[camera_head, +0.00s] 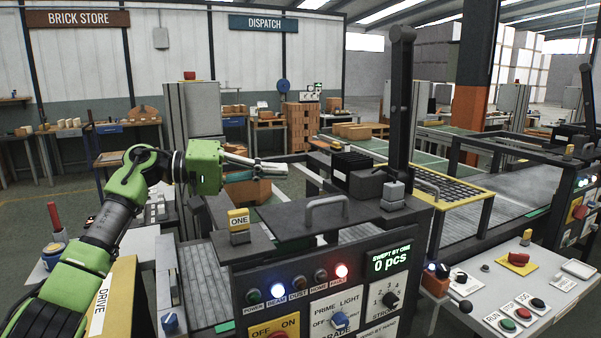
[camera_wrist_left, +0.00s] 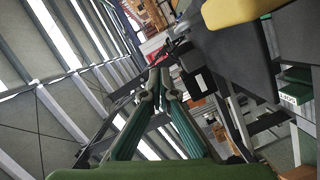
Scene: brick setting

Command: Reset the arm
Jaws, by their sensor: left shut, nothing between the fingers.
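My left arm comes in from the left, and my left gripper (camera_head: 280,167) is shut and empty above the near machine's left part. It points to the right, behind the yellow-topped block marked ONE (camera_head: 239,221). In the left wrist view the fingers of my left gripper (camera_wrist_left: 162,78) meet at the tips with nothing between them. A tall dark post (camera_head: 400,110) stands upright on the machine. I cannot tell if it is the arm named. The control panel (camera_head: 365,285) shows 0 pcs, with the BEAM and FAULT lamps bright. My right gripper is not in view.
A grey handle (camera_head: 327,210) rises from the machine's dark top. A yellow-framed grid tray (camera_head: 458,190) and a conveyor (camera_head: 505,205) lie to the right. A button table (camera_head: 520,290) stands at the front right. A yellow DRIVE housing (camera_head: 108,300) is at the front left.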

